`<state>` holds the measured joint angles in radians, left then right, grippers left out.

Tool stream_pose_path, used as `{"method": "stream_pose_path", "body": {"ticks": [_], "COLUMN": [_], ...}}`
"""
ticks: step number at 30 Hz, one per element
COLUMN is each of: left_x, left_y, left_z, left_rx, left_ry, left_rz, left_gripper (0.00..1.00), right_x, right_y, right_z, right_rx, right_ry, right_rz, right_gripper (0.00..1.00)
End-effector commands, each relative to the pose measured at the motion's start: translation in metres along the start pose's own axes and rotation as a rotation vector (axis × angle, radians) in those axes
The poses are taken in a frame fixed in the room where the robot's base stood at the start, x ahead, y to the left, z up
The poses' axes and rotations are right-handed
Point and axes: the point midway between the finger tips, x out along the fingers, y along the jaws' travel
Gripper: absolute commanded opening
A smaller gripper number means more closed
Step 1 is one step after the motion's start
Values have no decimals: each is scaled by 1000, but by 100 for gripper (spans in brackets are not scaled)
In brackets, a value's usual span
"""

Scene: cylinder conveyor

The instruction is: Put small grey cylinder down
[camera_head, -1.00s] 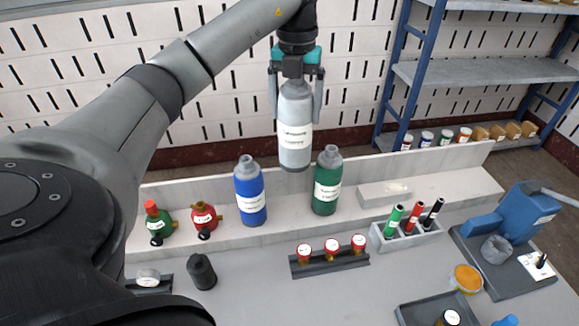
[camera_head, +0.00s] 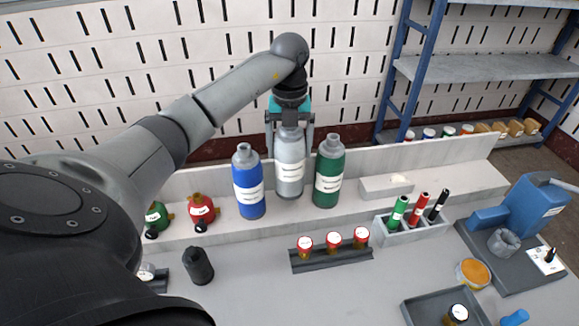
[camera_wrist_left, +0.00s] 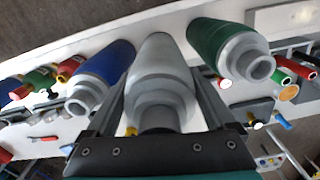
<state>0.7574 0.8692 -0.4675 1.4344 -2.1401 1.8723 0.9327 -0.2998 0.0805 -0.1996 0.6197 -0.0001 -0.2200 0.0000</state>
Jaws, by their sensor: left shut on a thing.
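The small grey cylinder (camera_head: 290,172) has a white label and stands upright between the blue cylinder (camera_head: 248,190) and the green cylinder (camera_head: 328,178). My left gripper (camera_head: 290,125) is shut on it from above, with a finger on each side of its upper part. In the left wrist view the grey cylinder (camera_wrist_left: 160,75) lies between the fingers, with the blue one on the left and the green one on the right. Its base is at the raised ledge (camera_head: 345,202); I cannot tell whether it touches. My right gripper is not in view.
Red and green regulators (camera_head: 200,212) sit left on the ledge. A white block (camera_head: 386,188) lies to the right. In front are a rack of red-capped jars (camera_head: 333,242), a marker holder (camera_head: 412,232) and a dark grey cylinder (camera_head: 198,267). Gaps beside the grey cylinder are narrow.

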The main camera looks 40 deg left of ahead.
Motion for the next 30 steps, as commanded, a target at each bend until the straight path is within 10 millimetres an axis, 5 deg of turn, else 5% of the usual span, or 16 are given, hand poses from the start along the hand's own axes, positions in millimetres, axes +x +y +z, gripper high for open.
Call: {"method": "stream_pose_path", "body": {"ticks": [15, 27, 28, 30], "left_x": [52, 57, 59, 58], "left_y": [0, 0, 0, 0], "left_z": [0, 1, 0, 0], "left_rx": [-1, 0, 0, 0], "left_ry": [-1, -3, -1, -1], "left_rz": [-3, -3, 0, -1], "left_gripper": [0, 0, 90, 98], "right_x": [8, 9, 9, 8], "right_y": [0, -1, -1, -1], "right_z": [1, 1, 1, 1], "right_rx": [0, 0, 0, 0], "right_ry": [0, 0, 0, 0], "right_rz": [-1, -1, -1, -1], "right_gripper": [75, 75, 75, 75]}}
